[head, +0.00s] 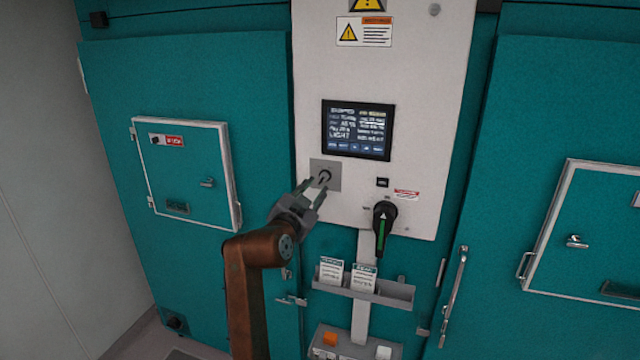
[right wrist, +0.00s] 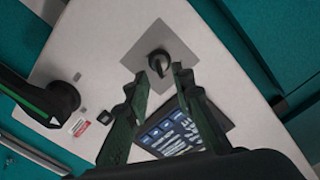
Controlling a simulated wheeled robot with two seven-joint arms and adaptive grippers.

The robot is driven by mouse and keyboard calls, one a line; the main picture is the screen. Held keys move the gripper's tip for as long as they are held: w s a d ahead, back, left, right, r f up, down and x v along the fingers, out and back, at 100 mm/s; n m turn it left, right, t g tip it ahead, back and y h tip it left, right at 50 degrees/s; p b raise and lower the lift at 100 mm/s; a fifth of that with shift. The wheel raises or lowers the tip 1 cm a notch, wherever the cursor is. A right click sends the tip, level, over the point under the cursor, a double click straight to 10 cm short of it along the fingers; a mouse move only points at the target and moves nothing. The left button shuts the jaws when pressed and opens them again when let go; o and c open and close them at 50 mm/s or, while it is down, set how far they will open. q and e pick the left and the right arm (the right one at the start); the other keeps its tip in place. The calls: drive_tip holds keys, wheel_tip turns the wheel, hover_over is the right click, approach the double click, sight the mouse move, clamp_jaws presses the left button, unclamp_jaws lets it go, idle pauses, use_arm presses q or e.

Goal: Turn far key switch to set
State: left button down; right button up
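The key switch (head: 325,175) is a small dark knob on a square grey plate, on the white control panel just below the screen's left corner. In the right wrist view the key switch (right wrist: 159,62) sits on its plate just beyond the fingertips. My right gripper (head: 313,187) is raised to the plate in the head view. In the wrist view its two dark fingers (right wrist: 158,82) are spread apart with a gap between them, in front of the knob. I see no contact with the knob. My left gripper is not in view.
The lit screen (head: 357,130) is right above the switch. A black rotary handle with a green stripe (head: 381,230) sticks out to the lower right. Below are a card holder (head: 390,291) and a button box (head: 352,343). Teal chamber doors (head: 200,80) flank the panel.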

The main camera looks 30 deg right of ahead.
drive_tip(key=v, duration=0.6)
drive_tip(key=shift+a, duration=0.25)
drive_tip(key=shift+s, duration=0.15)
